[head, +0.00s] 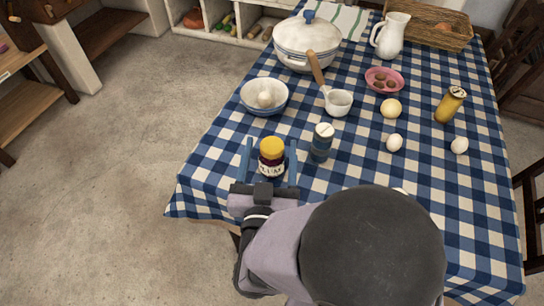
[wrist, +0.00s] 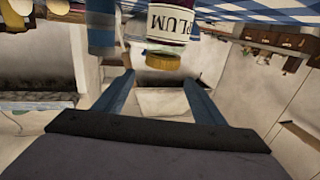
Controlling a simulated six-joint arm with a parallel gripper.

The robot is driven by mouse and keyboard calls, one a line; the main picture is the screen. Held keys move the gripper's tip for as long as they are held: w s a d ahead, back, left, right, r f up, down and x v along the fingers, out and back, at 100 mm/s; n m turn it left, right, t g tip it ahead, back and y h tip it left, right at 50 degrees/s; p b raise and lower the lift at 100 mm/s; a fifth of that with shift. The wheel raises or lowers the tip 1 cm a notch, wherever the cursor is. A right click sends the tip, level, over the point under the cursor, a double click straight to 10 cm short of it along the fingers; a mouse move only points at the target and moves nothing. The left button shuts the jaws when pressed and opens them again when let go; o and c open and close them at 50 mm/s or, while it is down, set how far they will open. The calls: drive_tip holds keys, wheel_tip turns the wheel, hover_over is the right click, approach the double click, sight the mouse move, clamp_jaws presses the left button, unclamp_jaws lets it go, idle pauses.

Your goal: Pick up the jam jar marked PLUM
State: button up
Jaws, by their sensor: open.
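The jam jar (head: 271,160) has a yellow lid, dark contents and a pale label. It stands upright near the front left edge of the checked tablecloth. In the wrist view, where the table is at the top, the jar (wrist: 168,22) hangs lid-down and its label reads PLUM. My gripper (head: 270,143) is open and empty. In the head view its two blue fingers show on either side of the jar. In the wrist view the lid lies just above the fingertips (wrist: 159,77), between their lines. I cannot tell whether the fingers touch the jar.
A blue-grey shaker (head: 321,143) with a pale top stands close right of the jar. A bowl (head: 262,98), a ladle (head: 338,103) and a white pot (head: 306,45) are behind.

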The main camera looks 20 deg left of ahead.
sight(271, 158)
drive_tip(key=shift+f, duration=1.7)
drive_tip(key=shift+p+x, duration=0.45)
drive_tip(key=shift+x, duration=3.25)
drive_tip(key=c, duration=1.5)
drive_tip(key=shift+r, duration=0.2)
drive_tip(key=shift+r+p, duration=0.85)
drive_tip(key=shift+r, duration=4.05)
